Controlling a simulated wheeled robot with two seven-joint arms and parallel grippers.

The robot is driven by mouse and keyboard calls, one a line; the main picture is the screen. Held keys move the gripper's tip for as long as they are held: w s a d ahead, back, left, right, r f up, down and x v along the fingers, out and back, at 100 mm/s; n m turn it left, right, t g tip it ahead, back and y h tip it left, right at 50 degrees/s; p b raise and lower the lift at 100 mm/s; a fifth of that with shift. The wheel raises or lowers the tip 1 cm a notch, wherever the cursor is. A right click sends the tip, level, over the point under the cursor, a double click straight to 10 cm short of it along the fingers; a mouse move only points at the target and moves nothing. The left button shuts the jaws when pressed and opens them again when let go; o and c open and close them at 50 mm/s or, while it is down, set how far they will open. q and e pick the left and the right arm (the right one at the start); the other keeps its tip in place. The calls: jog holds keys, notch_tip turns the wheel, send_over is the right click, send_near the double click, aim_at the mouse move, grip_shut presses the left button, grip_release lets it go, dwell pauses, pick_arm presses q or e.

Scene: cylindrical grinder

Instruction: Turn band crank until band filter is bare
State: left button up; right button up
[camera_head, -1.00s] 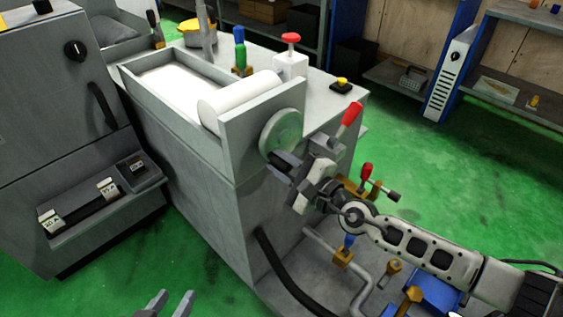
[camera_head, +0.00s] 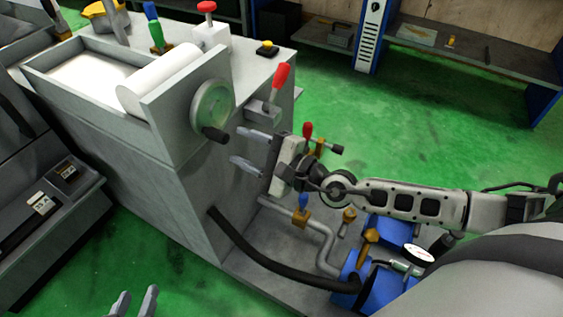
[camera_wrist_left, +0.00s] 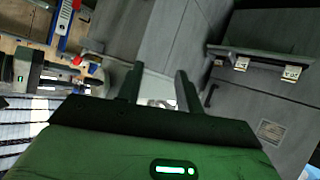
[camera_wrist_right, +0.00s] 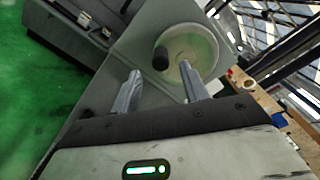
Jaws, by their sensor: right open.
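The band crank is a pale green disc (camera_head: 212,107) with a dark handle (camera_head: 213,134) at its lower edge, on the end wall of the grey tank. The disc (camera_wrist_right: 200,45) and handle (camera_wrist_right: 160,58) also show in the right wrist view. A white roll (camera_head: 165,78) lies beside the crank, and a white band filter surface (camera_head: 85,76) covers the trough. My right gripper (camera_head: 246,147) is open and empty, right of the handle and apart from it, fingers pointing toward the tank. My left gripper (camera_head: 136,303) is open and empty, low at the front, away from the crank.
A red-topped lever (camera_head: 276,88) stands right of the crank. Red, blue and yellow valves and pipes (camera_head: 325,245) lie below my right arm, with a black hose (camera_head: 260,255). Green floor (camera_head: 430,130) is clear to the right.

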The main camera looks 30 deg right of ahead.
pick_arm(q)
jog(key=shift+s+f+b, duration=0.1)
jog(key=shift+f+b, duration=0.2)
jog(key=shift+b, duration=0.45)
pick_arm(e)
jog(key=v, duration=0.9)
pick_arm(q)
jog(key=r+p, duration=0.1)
jog(key=p, duration=0.2)
jog(key=r+p, duration=0.1)
jog(key=p, duration=0.2)
jog(key=r+p, duration=0.1)
jog(key=p, duration=0.2)
jog(key=shift+a+r+g, duration=0.3)
jog(key=shift+r+g, duration=0.05)
jog(key=shift+g, duration=0.05)
pick_arm(e)
jog(key=s+a+f+n+g+h, duration=0.2)
jog(key=s+n+h, duration=0.1)
jog(key=n, duration=0.7)
jog(key=s+a+f+n+g+h, duration=0.2)
jog(key=s+n, duration=0.3)
jog(key=n, duration=0.5)
jog(key=shift+s+a+f+h, duration=0.25)
jog(key=shift+a+f+h, duration=0.4)
jog(key=shift+a+h, duration=0.1)
